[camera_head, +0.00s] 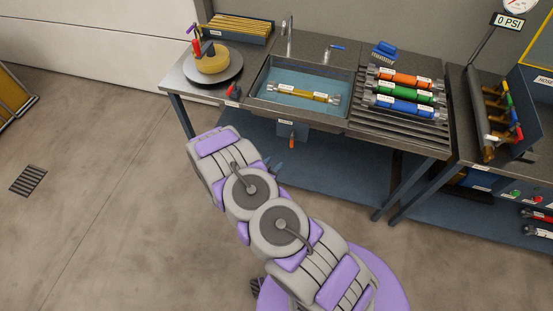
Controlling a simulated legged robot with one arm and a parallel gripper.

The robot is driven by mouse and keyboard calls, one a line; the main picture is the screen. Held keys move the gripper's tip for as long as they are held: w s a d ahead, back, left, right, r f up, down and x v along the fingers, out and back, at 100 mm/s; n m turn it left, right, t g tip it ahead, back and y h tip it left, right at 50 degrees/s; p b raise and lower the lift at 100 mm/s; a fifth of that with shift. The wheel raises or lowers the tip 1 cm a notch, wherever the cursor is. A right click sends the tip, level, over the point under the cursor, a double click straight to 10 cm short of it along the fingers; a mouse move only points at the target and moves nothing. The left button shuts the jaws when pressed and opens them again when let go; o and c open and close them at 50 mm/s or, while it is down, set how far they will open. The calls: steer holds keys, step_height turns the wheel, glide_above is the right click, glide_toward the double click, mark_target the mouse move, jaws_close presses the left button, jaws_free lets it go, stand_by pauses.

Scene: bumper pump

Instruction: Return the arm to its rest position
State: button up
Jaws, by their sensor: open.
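My arm, grey with purple panels, is raised in front of the bench, above the floor. It runs from the purple base at the bottom right up to the left, with two large round joints in the middle. The tips of my gripper (273,165) show just past the right side of the arm, small and dark. The rest of the gripper is hidden behind the arm. The tips look apart, with nothing seen between them, and are clear of the bench.
The workbench (352,125) stands ahead, with a sink (266,101) holding a yellow cylinder (302,94). Orange (398,78), green (404,92) and blue (398,106) cylinders lie on a rack at right. A turntable (231,73) is at left. The floor at left is open.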

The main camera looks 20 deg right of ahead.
steer(key=shift+s+a+r, duration=0.1)
steer(key=shift+s+a, duration=0.1)
steer(key=shift+a, duration=0.05)
stand_by(0.4)
steer(key=w+a+r+n+g+y, duration=0.15)
steer(key=w+a+r+y, duration=0.25)
steer(key=a+r+y, duration=0.7)
steer(key=s+a+r+n+g, duration=0.1)
steer(key=s+a+r, duration=0.1)
steer(key=r, duration=0.3)
steer(key=s+a+r+n+g+y, duration=0.1)
steer(key=s+a+r, duration=0.1)
steer(key=r, duration=0.2)
steer(key=s+a+r+n+g, duration=0.1)
steer(key=s+a+r, duration=0.15)
steer(key=r, duration=0.25)
steer(key=s+d+r+n+g+h, duration=0.1)
steer(key=s+d+r, duration=0.4)
steer(key=s, duration=0.6)
steer(key=s+d+r+n+g, duration=0.2)
steer(key=s+d+r, duration=0.3)
steer(key=s, duration=0.6)
steer(key=s+d+r+n+g+h, duration=0.1)
steer(key=s+d+r+g, duration=0.2)
steer(key=s, duration=0.9)
steer(key=d+r, duration=0.2)
steer(key=d, duration=0.1)
steer(key=shift+n+g+h, duration=0.3)
steer(key=shift+n+g, duration=0.05)
